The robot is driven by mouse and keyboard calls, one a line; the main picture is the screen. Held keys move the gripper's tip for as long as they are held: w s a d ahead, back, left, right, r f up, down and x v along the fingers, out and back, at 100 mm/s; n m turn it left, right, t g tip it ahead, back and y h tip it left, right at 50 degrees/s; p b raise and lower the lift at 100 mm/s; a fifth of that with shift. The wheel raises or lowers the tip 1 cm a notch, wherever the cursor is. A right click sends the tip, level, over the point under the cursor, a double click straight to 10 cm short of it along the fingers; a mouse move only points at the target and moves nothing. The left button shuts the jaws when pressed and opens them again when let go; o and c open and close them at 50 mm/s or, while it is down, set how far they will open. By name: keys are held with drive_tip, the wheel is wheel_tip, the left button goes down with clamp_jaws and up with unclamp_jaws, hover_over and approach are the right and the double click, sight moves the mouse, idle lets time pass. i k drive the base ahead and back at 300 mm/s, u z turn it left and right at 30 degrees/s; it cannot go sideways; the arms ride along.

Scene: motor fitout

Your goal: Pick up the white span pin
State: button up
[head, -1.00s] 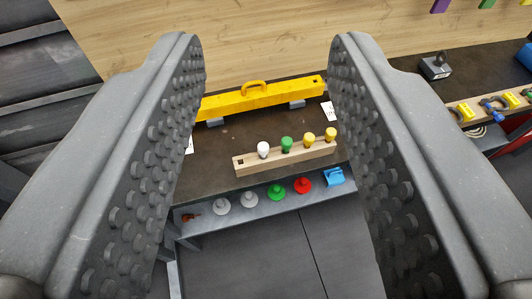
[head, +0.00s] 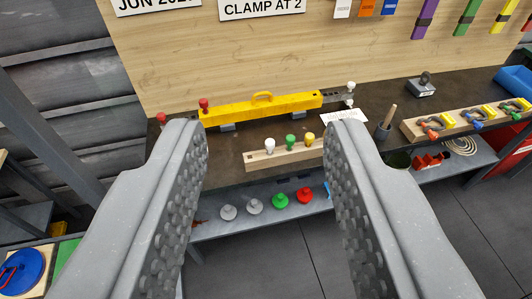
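A white-headed pin (head: 270,146) stands upright in a light wooden rack (head: 262,163) on the dark bench, at the rack's left. A green-headed pin (head: 290,141) and a yellow-headed pin (head: 309,139) stand to its right. Another white-headed pin (head: 350,87) is by the right end of a yellow beam (head: 262,107) at the back. My gripper (head: 267,137) is open and empty. Its two fingers frame the rack in the picture, apart from the pins. The right finger covers the rack's right end.
Red-headed pins (head: 203,105) stand by the beam's left end. A lower shelf (head: 240,226) holds grey, green and red round pieces. To the right are a dark cup with a stick (head: 384,128), a weight (head: 421,86) and a shackle rack (head: 450,128).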

sight(270, 144)
drive_tip(key=u, duration=0.15)
drive_tip(key=i, duration=1.25)
drive_tip(key=z, duration=0.25)
